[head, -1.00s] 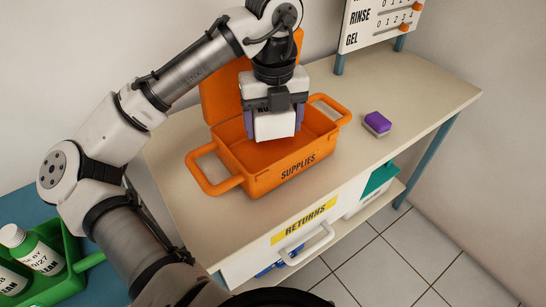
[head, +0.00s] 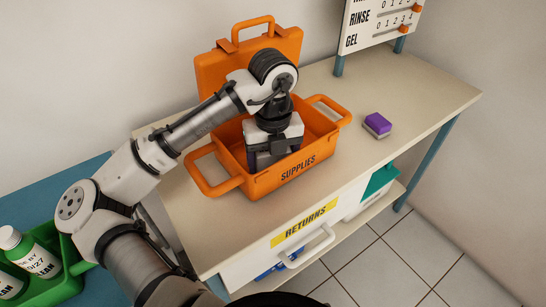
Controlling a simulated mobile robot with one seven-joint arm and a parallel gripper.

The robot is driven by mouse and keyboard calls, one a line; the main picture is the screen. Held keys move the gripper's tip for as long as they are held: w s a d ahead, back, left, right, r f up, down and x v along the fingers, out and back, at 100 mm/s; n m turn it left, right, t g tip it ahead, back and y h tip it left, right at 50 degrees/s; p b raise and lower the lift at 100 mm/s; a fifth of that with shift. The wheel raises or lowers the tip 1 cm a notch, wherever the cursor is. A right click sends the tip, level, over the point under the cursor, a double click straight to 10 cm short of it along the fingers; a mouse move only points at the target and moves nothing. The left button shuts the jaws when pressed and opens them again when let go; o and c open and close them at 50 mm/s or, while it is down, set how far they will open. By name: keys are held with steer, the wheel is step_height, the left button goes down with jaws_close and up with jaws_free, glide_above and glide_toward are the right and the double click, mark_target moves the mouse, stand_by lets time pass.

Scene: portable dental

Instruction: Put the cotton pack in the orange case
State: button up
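The orange case (head: 232,186), marked SUPPLIES, stands open on the beige counter with its lid (head: 209,73) raised at the back. My gripper (head: 268,160) points down inside the case, towards its left and middle part. The front wall of the case hides the fingertips. The white cotton pack is not visible now; it was between the fingers in the earlier head view. I cannot tell whether the fingers still hold it.
A purple and grey sponge (head: 377,124) lies on the counter to the right of the case. A board with sliders (head: 376,20) rises at the back right.

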steer(key=shift+f, duration=0.2)
steer(key=o, duration=1)
steer(key=shift+r, duration=0.1)
step_height(320, 180, up, 12)
steer(key=shift+r+p, duration=0.15)
steer(key=shift+p, duration=0.3)
